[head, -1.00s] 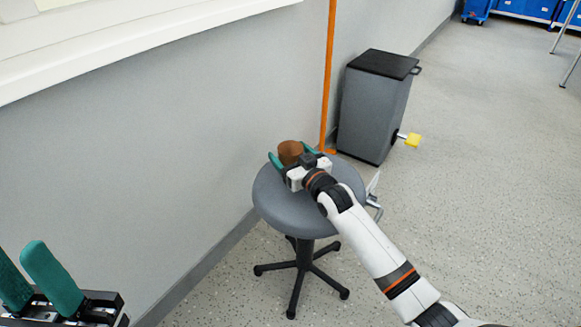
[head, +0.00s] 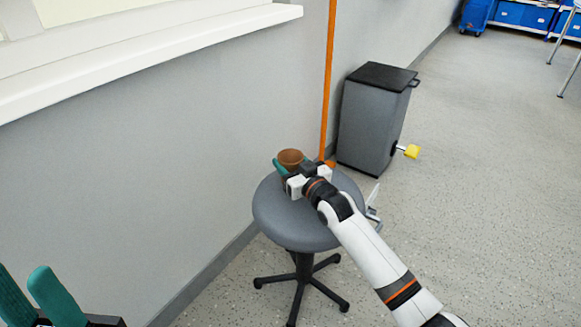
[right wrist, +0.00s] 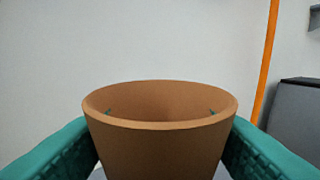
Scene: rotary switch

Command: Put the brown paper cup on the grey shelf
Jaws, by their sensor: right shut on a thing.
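The brown paper cup (head: 290,157) is over the far side of a round grey stool, upright, with its open rim up. My right gripper (head: 288,168) is shut on the cup. In the right wrist view the cup (right wrist: 160,135) sits between the two green fingers, one on each side; its bottom is out of view. Whether the cup touches the seat, I cannot tell. My left gripper (head: 42,300) is at the lower left of the head view, with its two green fingers apart and nothing between them. No grey shelf shows.
The stool (head: 290,225) stands close to the grey wall. Behind it are an orange pole (head: 328,80) and a grey pedal bin (head: 375,120) with a black lid. A white window sill (head: 150,50) juts out at upper left.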

